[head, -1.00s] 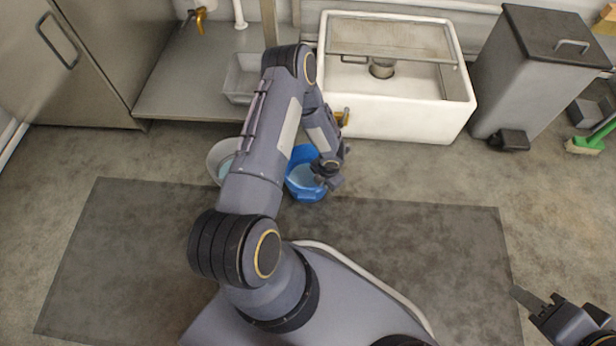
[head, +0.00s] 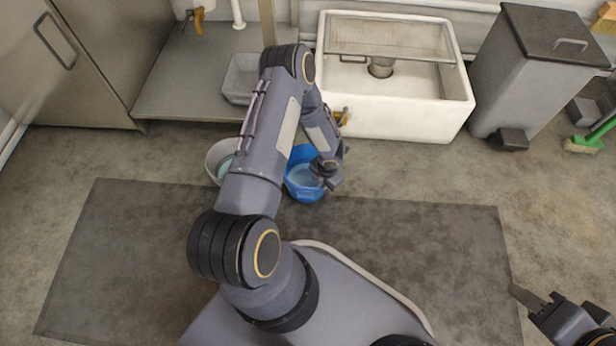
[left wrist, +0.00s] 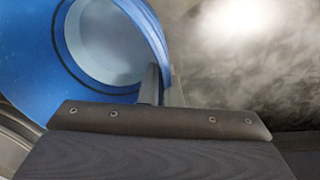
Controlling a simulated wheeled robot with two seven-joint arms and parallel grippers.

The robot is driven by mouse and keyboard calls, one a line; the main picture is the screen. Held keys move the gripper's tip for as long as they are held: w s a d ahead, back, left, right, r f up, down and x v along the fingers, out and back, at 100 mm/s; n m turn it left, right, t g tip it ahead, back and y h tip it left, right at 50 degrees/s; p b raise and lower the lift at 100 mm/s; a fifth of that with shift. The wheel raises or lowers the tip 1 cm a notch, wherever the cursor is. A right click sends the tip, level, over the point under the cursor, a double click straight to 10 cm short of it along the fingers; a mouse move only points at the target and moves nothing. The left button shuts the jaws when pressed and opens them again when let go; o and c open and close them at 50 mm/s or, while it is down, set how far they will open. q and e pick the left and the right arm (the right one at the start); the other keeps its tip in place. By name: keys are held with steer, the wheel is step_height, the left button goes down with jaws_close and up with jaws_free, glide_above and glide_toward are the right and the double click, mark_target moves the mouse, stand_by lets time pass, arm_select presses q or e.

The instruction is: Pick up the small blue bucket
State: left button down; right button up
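The small blue bucket (head: 297,190) stands on the floor, just at the back edge of the dark mat, with pale blue inside it. My left gripper (head: 331,178) is at its right rim. In the left wrist view the blue bucket (left wrist: 28,55) fills the upper left. One dark finger of my left gripper (left wrist: 158,85) is inside the rim, against the wall. A lighter strip lies just outside the wall, so the rim seems pinched between the fingers. My right gripper (head: 528,297) is at the lower right, away from everything, its finger gap unclear.
A whitish bucket (head: 214,152) stands left of the blue one, partly behind my arm. A white sink (head: 395,120) is behind, with a grey bin (head: 520,75) to its right. A low metal shelf (head: 185,95) holds a grey tub (head: 240,80). The dark mat (head: 430,240) is clear.

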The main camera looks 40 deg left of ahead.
arm_select(q)
steer(key=shift+r+p, duration=0.4)
steer(key=shift+r, duration=0.1)
step_height(320, 180, up, 2)
steer(key=shift+r+p, duration=0.2)
steer(key=shift+p, duration=0.65)
steer(key=s+d+r+p, duration=0.2)
steer(key=s+d+r, duration=0.7)
steer(key=d, duration=0.1)
steer(key=shift+d+r, duration=0.35)
steer(key=shift+w, duration=0.15)
